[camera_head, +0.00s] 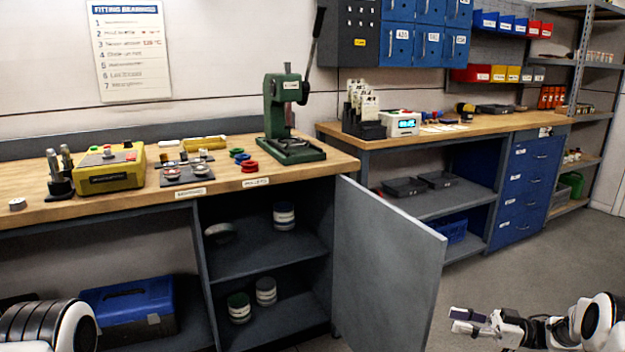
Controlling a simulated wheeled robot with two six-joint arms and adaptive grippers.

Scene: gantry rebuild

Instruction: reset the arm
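My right gripper (466,321) is in the lower right of the head view, at the end of my white and black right arm. Its fingers point left and seem to be apart with nothing between them. It is over the grey floor, to the right of the open cabinet door (385,262), and does not touch it. At the lower left edge only a white and black rounded part of my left arm (48,328) shows. My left gripper is out of the frame.
The grey cabinet door stands open into the room between my arms. A wooden bench (110,204) holds a green press (287,115) and a yellow box (108,170). A blue toolbox (128,310) sits below. Free floor (540,262) lies at the right.

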